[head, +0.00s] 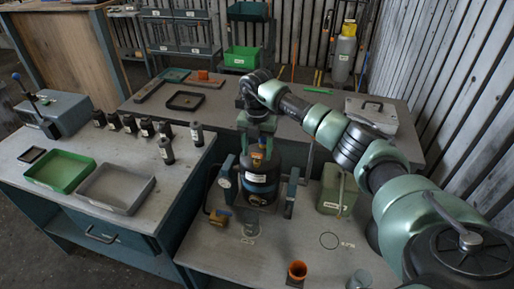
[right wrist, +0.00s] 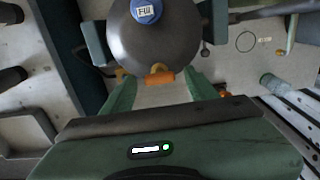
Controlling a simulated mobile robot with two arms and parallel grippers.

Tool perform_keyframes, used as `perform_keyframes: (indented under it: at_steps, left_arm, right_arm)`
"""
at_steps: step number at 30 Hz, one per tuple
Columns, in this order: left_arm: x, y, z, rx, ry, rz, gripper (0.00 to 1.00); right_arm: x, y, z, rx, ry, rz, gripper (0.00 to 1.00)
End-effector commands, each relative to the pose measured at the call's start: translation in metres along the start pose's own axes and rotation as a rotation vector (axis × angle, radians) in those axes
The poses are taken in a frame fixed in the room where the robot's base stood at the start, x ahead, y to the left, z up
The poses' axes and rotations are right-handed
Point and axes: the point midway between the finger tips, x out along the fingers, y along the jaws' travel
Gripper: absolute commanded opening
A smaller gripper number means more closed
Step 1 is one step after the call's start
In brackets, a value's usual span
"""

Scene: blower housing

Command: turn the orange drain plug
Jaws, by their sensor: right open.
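The orange drain plug (right wrist: 159,77) sticks out from the lower edge of the rounded grey housing (right wrist: 155,45) in the right wrist view. My right gripper (right wrist: 160,82) is open, with one green finger on each side of the plug. Gaps show between the plug and both fingers, and its depth relative to the fingertips is hard to judge. A blue cap marked "Fill" (right wrist: 146,11) sits on the housing. In the head view my right gripper (head: 258,145) is at the top of the dark housing (head: 259,182) and partly hides it. My left gripper is not in view.
A green-grey can (head: 338,190) stands right of the housing. Green (head: 62,171) and grey (head: 115,188) trays and several dark bottles are on the left bench.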

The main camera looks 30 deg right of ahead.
Motion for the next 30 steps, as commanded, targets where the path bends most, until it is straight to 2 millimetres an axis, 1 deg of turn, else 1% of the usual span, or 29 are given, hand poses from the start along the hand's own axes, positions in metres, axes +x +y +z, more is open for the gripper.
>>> perform_keyframes:
  at_steps: [7,13,14,23,30]
  left_arm:
    - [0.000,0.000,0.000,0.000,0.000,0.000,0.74]
    - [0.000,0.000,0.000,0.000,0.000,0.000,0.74]
    - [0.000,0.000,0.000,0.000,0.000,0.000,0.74]
    - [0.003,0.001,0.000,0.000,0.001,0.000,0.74]
    - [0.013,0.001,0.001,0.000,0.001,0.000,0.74]
  right_arm:
    - [0.002,0.000,0.000,-0.001,0.000,0.001,0.58]
    - [0.001,0.000,0.000,-0.001,0.000,0.001,0.03]
    - [0.001,0.000,0.000,-0.001,0.000,0.001,0.00]
    - [0.002,0.000,0.000,-0.037,0.000,0.001,0.00]
    - [0.003,0.000,0.000,-0.170,0.000,0.001,0.00]
